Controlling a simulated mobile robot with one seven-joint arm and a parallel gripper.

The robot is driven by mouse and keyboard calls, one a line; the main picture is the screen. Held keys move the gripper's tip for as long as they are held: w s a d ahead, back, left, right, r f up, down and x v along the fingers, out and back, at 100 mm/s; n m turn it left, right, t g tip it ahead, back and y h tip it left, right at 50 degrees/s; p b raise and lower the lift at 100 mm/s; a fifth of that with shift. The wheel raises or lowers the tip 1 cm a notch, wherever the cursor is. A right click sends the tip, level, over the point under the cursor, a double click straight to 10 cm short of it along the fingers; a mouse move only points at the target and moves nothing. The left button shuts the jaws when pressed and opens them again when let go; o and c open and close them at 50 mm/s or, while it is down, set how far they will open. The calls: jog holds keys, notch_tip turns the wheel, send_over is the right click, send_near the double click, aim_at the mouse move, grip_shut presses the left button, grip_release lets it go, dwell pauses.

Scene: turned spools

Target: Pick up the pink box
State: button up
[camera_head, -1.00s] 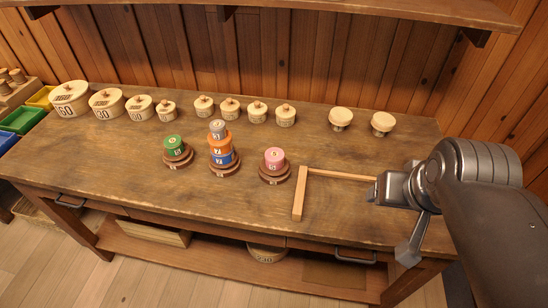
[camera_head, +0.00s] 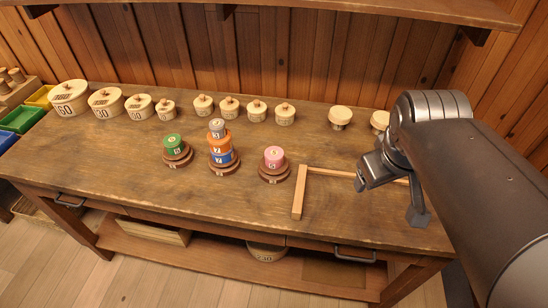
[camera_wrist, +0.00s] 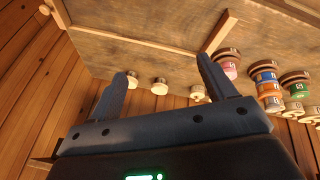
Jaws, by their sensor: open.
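The pink box (camera_head: 274,156) is a short pink cylinder with a number on its side. It sits on a round brown stand (camera_head: 274,176) on the workbench. In the wrist view the pink box (camera_wrist: 230,70) shows upside down, just right of the right finger. My gripper (camera_wrist: 160,82) is open with nothing between its fingers. In the head view my gripper (camera_head: 358,186) hangs over the right part of the bench, to the right of the pink box and apart from it.
A wooden corner frame (camera_head: 299,196) lies between the pink box and my gripper. Left of the pink box stand a stack of orange and blue spools (camera_head: 220,148) and a green spool (camera_head: 174,144). Several lidded wooden pots (camera_head: 123,102) line the back. The bench front is clear.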

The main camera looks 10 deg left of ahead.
jog(key=w+a+n+g, duration=0.2)
jog(key=w+a+n, duration=0.35)
jog(key=n, duration=0.25)
jog(key=n+g, duration=0.3)
jog(key=n, duration=2.1)
send_near(274, 152)
jog(key=shift+s+d+f+y, duration=0.1)
jog(key=shift+s+d+y, duration=0.1)
jog(key=shift+d, duration=0.15)
jog(key=shift+s+d+y, duration=0.1)
jog(key=shift+d+y, duration=0.1)
jog(key=shift+d, duration=0.2)
notch_tip(274, 152, down, 5)
jog(key=shift+f, duration=0.1)
jog(key=shift+w+a+f, duration=0.1)
jog(key=shift+a+f, duration=0.1)
jog(key=shift+f, duration=1.1)
jog(key=shift+w+a+f, duration=0.1)
jog(key=shift+a+f, duration=0.1)
jog(key=shift+f, duration=1.15)
jog(key=shift+c, duration=0.5)
jog(key=c, duration=1)
